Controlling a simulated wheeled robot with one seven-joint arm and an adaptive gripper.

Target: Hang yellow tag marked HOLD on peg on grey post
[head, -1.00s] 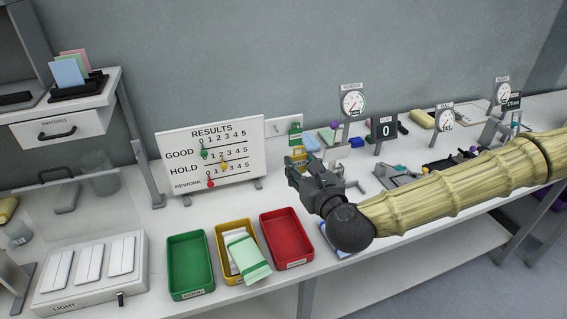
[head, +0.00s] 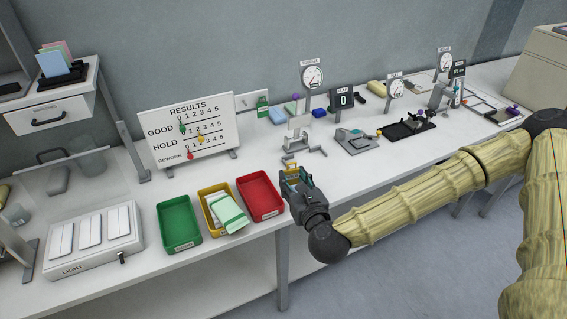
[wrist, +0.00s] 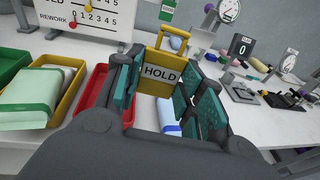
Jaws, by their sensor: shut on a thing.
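My gripper (wrist: 158,85) is shut on the yellow tag (wrist: 162,72), which reads HOLD and has a yellow loop at its top. The tag is upright between the teal finger pads in the wrist view. In the head view my gripper (head: 299,178) is over the bench's front edge, right of the red bin, with a bit of the yellow tag (head: 291,168) showing. A green tag (head: 262,106) hangs at a pale panel (head: 246,103) by the back wall. I cannot make out for certain which part is the grey post with its peg.
Green (head: 179,224), yellow (head: 205,192) and red (head: 261,196) bins stand left of my gripper; the yellow one holds packs. The results board (head: 188,130) is behind them. A clear stand (head: 299,130), a counter (head: 342,100) and gauges (head: 312,76) stand behind and right.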

